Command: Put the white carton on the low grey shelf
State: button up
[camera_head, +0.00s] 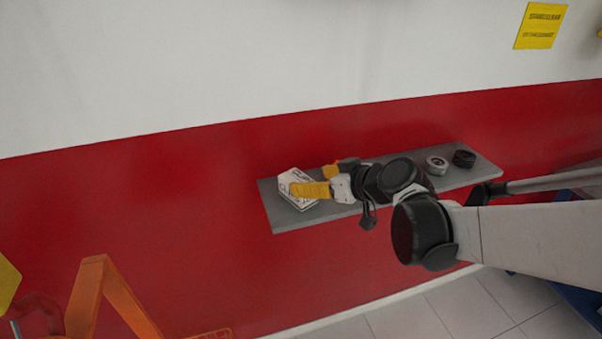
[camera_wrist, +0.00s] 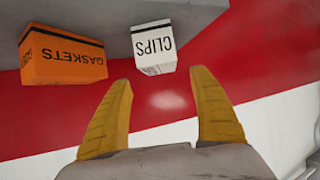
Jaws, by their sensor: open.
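The white carton (camera_head: 297,203) is on the grey shelf (camera_head: 287,220) near its left end, partly hidden behind a finger. In the wrist view the white carton (camera_wrist: 153,46), marked CLIPS and seen upside down, rests against the grey shelf surface (camera_wrist: 105,12). My gripper (camera_head: 309,179) reaches in from the right over the shelf. In the wrist view my gripper (camera_wrist: 160,78) has its yellow fingers wide apart and nothing between them. The white carton lies just beyond the fingertips, apart from them in that view.
An orange carton marked GASKETS (camera_wrist: 63,57) stands beside the white carton; I cannot surely pick it out in the head view. Two dark-and-grey round items, one left (camera_head: 437,165) and one right (camera_head: 464,158), sit toward the shelf's right end. A red wall (camera_head: 180,200) backs the shelf.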

jog(key=s+d+m+g+h, duration=0.1)
jog(key=s+d+m+h, duration=0.2)
jog(key=s+d, duration=0.4)
jog(key=s+d+m+g+h+p, duration=0.1)
jog(key=s+d+m+h, duration=0.3)
jog(key=s, duration=1.2)
jog(key=d+f, duration=0.1)
jog(key=d, duration=0.2)
jog(key=shift+d+m+h, duration=0.2)
jog(key=shift+m+h, duration=0.1)
jog(key=shift+m, duration=0.1)
